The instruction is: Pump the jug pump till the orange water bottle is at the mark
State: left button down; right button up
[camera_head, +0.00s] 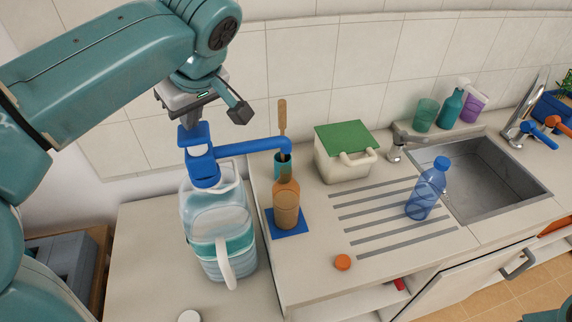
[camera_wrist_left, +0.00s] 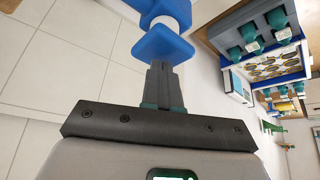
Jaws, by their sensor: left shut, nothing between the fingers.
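The jug pump (camera_head: 203,168) is blue, with a flat top and a spout (camera_head: 255,146) reaching right. It sits on a clear water jug (camera_head: 222,215) with a white handle and bluish water inside. The orange water bottle (camera_head: 286,188) stands upright and uncapped on a blue mat (camera_head: 287,228), its mouth under the spout. Liquid shows in its lower part; I cannot make out the mark. My left gripper (camera_head: 190,116) is shut and empty just above the pump top. In the left wrist view its closed fingers (camera_wrist_left: 162,82) point at the blue pump (camera_wrist_left: 162,42); contact is unclear. My right gripper is out of view.
An orange cap (camera_head: 342,262) lies on the counter. Behind the bottle stands a teal cup (camera_head: 281,166) with a wooden-handled tool. A green-lidded box (camera_head: 345,160), a blue bottle (camera_head: 427,189) and a sink (camera_head: 490,178) are to the right. A white cap (camera_head: 189,316) lies before the jug.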

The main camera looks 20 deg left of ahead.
pick_arm(q)
jog(key=shift+f+b, duration=0.55)
jog(key=shift+f, duration=0.1)
dwell(0.5)
jog(key=shift+r, duration=0.1)
jog(key=shift+r+p, duration=0.5)
jog(key=shift+p, duration=0.05)
notch_tip(320, 180, up, 6)
jog(key=p, duration=0.5)
jog(key=shift+r, duration=0.15)
dwell(0.4)
